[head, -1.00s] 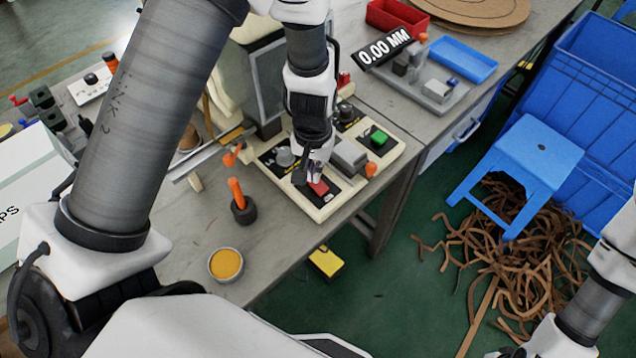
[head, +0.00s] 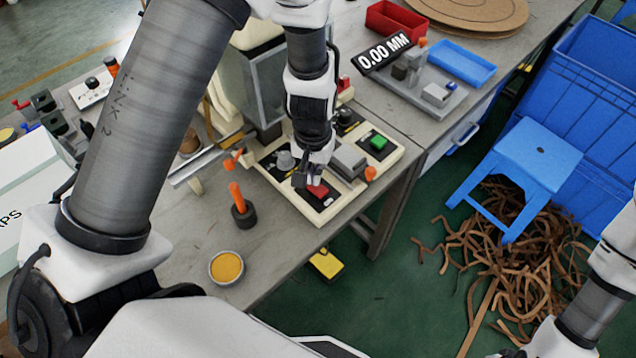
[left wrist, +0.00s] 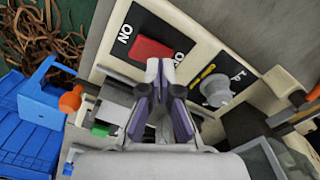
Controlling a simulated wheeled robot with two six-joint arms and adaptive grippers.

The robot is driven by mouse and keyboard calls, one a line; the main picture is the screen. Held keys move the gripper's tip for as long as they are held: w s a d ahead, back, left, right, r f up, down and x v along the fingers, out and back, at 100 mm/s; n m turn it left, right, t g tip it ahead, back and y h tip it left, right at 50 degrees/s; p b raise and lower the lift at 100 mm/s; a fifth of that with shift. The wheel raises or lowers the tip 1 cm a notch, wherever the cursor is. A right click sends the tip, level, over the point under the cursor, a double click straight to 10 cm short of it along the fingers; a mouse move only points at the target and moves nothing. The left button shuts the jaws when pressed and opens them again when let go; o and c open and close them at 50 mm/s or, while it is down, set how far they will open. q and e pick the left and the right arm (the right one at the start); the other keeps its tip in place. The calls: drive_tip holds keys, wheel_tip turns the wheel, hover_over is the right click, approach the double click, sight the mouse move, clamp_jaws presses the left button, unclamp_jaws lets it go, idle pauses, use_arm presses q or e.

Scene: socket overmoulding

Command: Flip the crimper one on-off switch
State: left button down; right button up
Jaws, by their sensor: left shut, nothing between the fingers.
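A red rocker switch (head: 318,190) sits on a black plate of the cream control panel (head: 318,215). It also shows in the left wrist view (left wrist: 153,48), with "ON" printed beside one end and a partly hidden label at the other. My left gripper (head: 301,181) is shut and empty, just left of the red switch in the head view. In the left wrist view its fingertips (left wrist: 160,66) lie at the edge of the switch and overlap it slightly; I cannot tell whether they touch. My right gripper is not in view; only part of that arm shows at the lower right.
A grey knob (head: 285,160) and a green switch (head: 378,142) are on the same panel. A grey block (head: 349,160) and an orange ball-ended lever (head: 370,174) stand close right of the gripper. An orange-handled tool (head: 237,198) and a yellow-filled dish (head: 227,267) stand left.

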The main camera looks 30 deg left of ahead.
use_arm(q)
drive_tip(key=shift+r+p, duration=2.25)
drive_tip(key=shift+r, duration=0.55)
drive_tip(key=shift+f, duration=0.1)
